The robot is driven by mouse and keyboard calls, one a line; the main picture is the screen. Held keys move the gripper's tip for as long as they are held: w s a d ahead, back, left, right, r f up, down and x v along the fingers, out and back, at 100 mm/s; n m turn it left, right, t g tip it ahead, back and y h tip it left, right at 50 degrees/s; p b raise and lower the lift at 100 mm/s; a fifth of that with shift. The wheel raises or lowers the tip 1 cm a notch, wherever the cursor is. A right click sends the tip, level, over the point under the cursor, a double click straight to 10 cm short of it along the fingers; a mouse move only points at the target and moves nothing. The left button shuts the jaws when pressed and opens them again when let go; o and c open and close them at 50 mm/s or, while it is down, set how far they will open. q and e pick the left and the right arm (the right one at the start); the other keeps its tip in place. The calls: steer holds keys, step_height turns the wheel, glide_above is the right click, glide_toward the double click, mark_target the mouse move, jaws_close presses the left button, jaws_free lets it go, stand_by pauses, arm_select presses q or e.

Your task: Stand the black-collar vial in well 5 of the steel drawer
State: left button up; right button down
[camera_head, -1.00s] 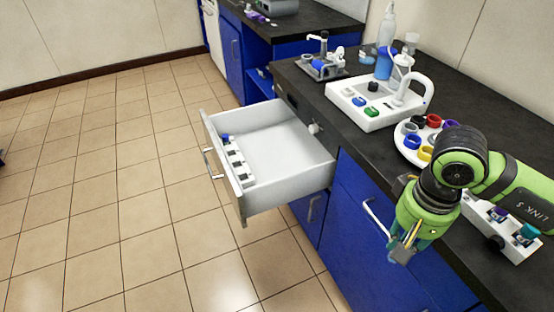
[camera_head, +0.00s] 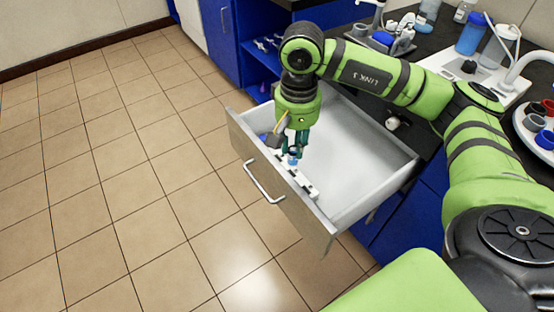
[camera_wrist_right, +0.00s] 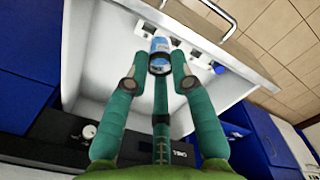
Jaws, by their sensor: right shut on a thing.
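My right gripper (camera_head: 292,152) points down over the front of the open steel drawer (camera_head: 350,178) and is shut on a small vial (camera_wrist_right: 160,62). The vial shows blue with a dark band in the right wrist view, and as a small blue piece (camera_head: 293,160) between the fingertips in the head view. A white well strip (camera_head: 307,187) runs along the inside of the drawer front, partly hidden by the gripper. The vial is over or at this strip; I cannot tell whether its base is in a well. Well numbers are not readable. My left gripper is out of view.
A blue-topped item (camera_head: 263,138) stands at the strip's far end. The drawer handle (camera_head: 265,182) sticks out over the tiled floor. The drawer's main floor is clear. The black counter at right holds a white device (camera_head: 462,70) and a round tray (camera_head: 532,128) of coloured rings.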

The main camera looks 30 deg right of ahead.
steer(key=w+d+f+m+b, duration=0.2)
steer(key=d+f+m+b, duration=0.65)
steer(key=d, duration=0.55)
steer(key=shift+n, duration=0.45)
steer(key=w+a+f, duration=0.1)
steer(key=a+f, duration=0.2)
steer(key=w+a+f+b, duration=0.1)
steer(key=w+a+f, duration=0.1)
steer(key=a+f, duration=0.1)
steer(key=w+a+f+b, duration=0.1)
steer(key=w+a+f, duration=0.1)
steer(key=f, duration=0.3)
steer(key=shift+w+a, duration=0.25)
steer(key=shift+a, duration=0.65)
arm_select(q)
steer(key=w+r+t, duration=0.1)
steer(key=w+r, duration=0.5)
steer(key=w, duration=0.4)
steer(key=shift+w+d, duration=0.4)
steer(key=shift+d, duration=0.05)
arm_select(e)
steer(key=shift+f, duration=0.1)
steer(key=shift+f, duration=0.1)
steer(key=c, duration=1.1)
jaws_free()
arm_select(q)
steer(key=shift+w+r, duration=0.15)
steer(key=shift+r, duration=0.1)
arm_select(e)
steer(key=shift+o, duration=0.2)
